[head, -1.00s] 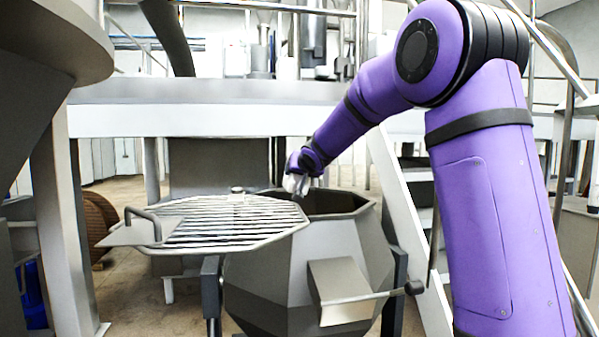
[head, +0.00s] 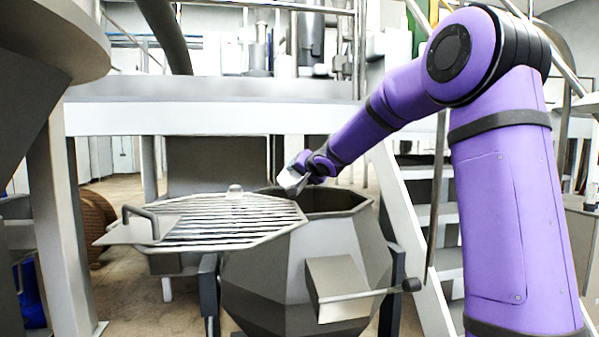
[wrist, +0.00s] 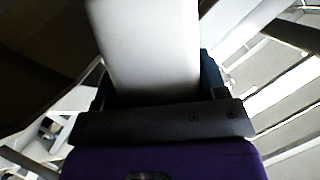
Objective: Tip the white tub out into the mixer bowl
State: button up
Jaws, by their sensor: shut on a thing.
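My gripper (head: 292,181) is over the left part of the mixer bowl's opening, by the edge of the raised grate, and points down to the left. In the wrist view it is shut on the white tub (wrist: 148,45), whose pale smooth side fills the top middle. The tub's mouth and contents are hidden. The mixer bowl (head: 335,240) is a grey faceted vessel with a dark open top. Its inside is hidden.
A box with a lever (head: 340,285) juts from the bowl's front. A white platform beam (head: 210,118) runs behind. Stairs (head: 415,215) stand to the right.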

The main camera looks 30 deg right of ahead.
jog(key=shift+d+f+m+y, duration=0.15)
jog(key=shift+d+m+y, duration=0.15)
jog(key=shift+m, duration=0.3)
jog(key=m, duration=0.1)
jog(key=m+t+y, duration=0.1)
jog(key=d+m, duration=0.1)
jog(key=shift+s+d+r+t, duration=0.1)
jog(key=shift+s+r+t, duration=0.15)
jog(key=shift+t, duration=0.05)
jog(key=m, duration=0.1)
jog(key=d+m+t, duration=0.1)
jog(key=m, duration=0.1)
jog(key=shift+s+d+r+y, duration=0.1)
jog(key=shift+s+r+y, duration=0.1)
jog(key=shift+y, duration=0.2)
jog(key=m, duration=0.1)
jog(key=f+m+t, duration=0.1)
jog(key=m, duration=0.1)
jog(key=shift+d, duration=0.15)
jog(key=m, duration=0.1)
jog(key=m+t, duration=0.1)
jog(key=m, duration=0.1)
jog(key=shift+s+d+f+m+t, duration=0.1)
jog(key=shift+d+f+m+t, duration=0.2)
jog(key=shift+f+m+t, duration=0.1)
jog(key=shift+r, duration=0.55)
